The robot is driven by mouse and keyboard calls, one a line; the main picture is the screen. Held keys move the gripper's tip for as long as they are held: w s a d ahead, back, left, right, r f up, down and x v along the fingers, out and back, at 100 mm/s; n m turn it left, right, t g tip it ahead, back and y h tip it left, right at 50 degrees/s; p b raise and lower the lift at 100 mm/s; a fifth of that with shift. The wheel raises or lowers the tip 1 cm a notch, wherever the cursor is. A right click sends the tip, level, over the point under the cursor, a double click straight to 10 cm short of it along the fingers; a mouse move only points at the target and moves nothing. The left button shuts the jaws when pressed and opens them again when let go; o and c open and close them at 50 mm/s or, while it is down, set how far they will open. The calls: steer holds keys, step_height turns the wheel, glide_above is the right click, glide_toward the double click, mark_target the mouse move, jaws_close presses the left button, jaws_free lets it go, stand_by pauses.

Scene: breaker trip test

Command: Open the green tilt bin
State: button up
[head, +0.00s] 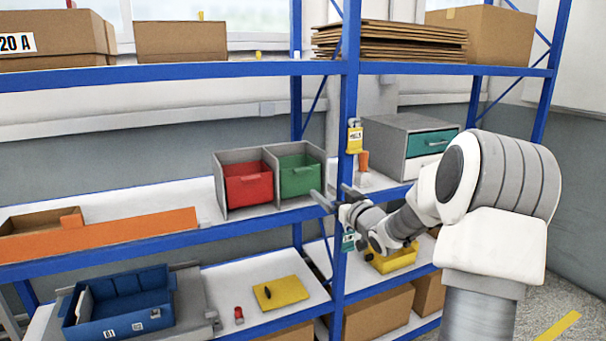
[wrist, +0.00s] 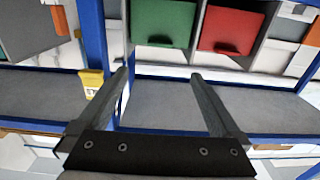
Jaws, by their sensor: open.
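The green tilt bin (head: 299,175) sits in the right half of a grey two-bay housing on the middle shelf, and its front looks closed. It also shows in the wrist view (wrist: 163,22), at the top, with a dark pull lip low on its front. My gripper (head: 334,197) is open and empty, in front of the shelf near the housing's right side. In the wrist view its two fingers (wrist: 160,78) point towards the bins and are apart from the green bin, with the bin's lip in the gap between them.
The red bin (head: 248,185) fills the housing's left bay. A blue rack post (head: 347,120) with a yellow tag (head: 355,138) stands just right of the housing. A grey drawer unit (head: 408,145) stands beyond the post. The white shelf left of the housing has free room.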

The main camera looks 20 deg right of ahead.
mark_target(305, 172)
steer(key=w, duration=0.5)
steer(key=w+p, duration=0.1)
steer(key=w, duration=1)
steer(key=shift+w+a+p, duration=0.25)
steer(key=shift+a+p, duration=0.05)
steer(key=shift+c, duration=0.3)
jaws_close()
